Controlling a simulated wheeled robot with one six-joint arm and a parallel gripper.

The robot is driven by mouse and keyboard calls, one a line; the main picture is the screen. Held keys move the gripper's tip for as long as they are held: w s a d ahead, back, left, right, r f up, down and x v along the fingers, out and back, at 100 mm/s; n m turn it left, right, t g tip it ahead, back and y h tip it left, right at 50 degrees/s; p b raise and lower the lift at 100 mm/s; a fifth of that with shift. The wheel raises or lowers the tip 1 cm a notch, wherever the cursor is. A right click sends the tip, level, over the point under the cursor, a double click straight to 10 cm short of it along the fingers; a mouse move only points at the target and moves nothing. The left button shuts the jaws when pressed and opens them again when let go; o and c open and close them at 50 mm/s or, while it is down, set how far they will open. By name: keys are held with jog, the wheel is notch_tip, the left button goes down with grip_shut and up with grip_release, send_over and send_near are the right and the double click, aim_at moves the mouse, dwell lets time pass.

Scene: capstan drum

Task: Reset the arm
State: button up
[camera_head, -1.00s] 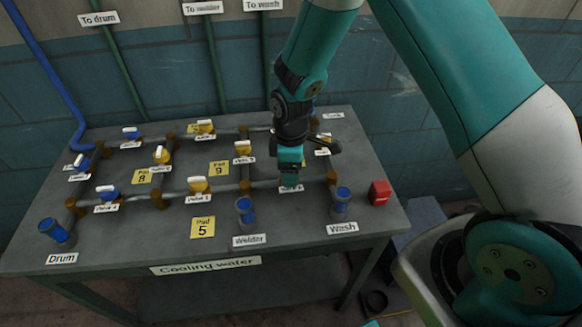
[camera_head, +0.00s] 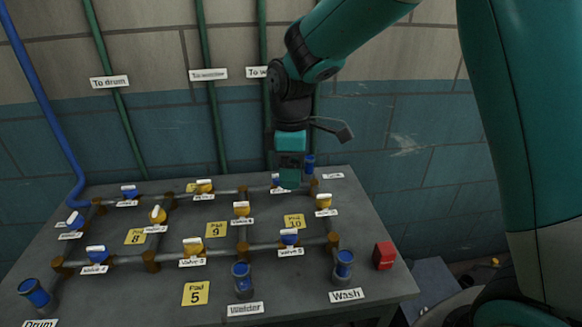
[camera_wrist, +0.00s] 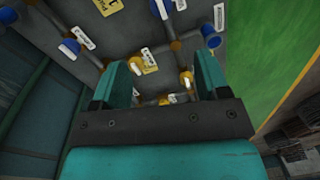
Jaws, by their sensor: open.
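My gripper (camera_head: 290,184) hangs above the back right part of the grey bench in the head view, in front of a blue valve. Its fingers point down and hold nothing. In the wrist view my gripper (camera_wrist: 165,85) shows two teal fingers spread apart, with the bench, pipes and valves beyond them. My arm reaches in from the upper right in the head view.
The bench (camera_head: 130,290) carries a pipe grid with blue and yellow valves, yellow pad labels (camera_head: 196,293) and blue-topped cups (camera_head: 242,277). A red block (camera_head: 384,255) sits at the right edge. Vertical pipes (camera_head: 118,100) run up the wall behind.

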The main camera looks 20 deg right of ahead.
jog(key=shift+r, duration=0.45)
jog(key=s+a+r+m+y, duration=0.1)
jog(key=s+r+m, duration=0.1)
jog(key=s, duration=0.5)
jog(key=s+a+r+m+y, duration=0.1)
jog(key=s+a+r+m, duration=0.1)
jog(key=s, duration=0.6)
jog(key=s+a+r+m+y, duration=0.1)
jog(key=s+a+r+m, duration=0.1)
jog(key=s, duration=0.6)
jog(key=shift+s+a+r+t+y, duration=0.25)
jog(key=shift+r+t+y, duration=0.15)
jog(key=shift+r, duration=0.2)
jog(key=shift+w, duration=0.1)
jog(key=shift+c, duration=0.5)
